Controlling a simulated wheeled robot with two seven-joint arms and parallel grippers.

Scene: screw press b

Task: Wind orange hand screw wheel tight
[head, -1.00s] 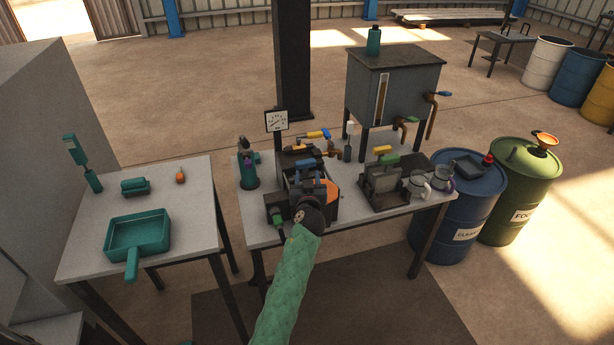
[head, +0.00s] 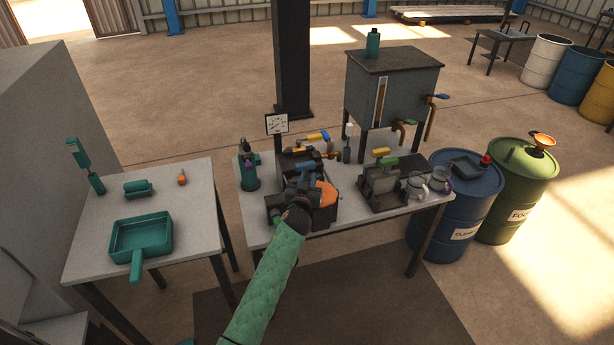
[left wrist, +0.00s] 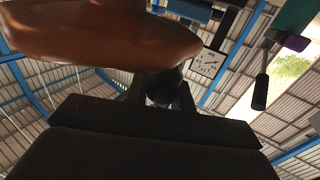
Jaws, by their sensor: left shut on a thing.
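The orange hand screw wheel (head: 327,194) is on the dark screw press (head: 320,215) near the front edge of the middle table. In the head view my left gripper (head: 307,190) is at the wheel's left side and covers part of it. In the left wrist view the wheel (left wrist: 100,38) fills the upper left, close above the dark gripper fingers (left wrist: 150,118). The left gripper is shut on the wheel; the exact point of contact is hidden. My right gripper is not in view.
A second dark device (head: 382,186) and glass jugs (head: 416,186) are to the right. A green tray (head: 141,238) lies on the left table.

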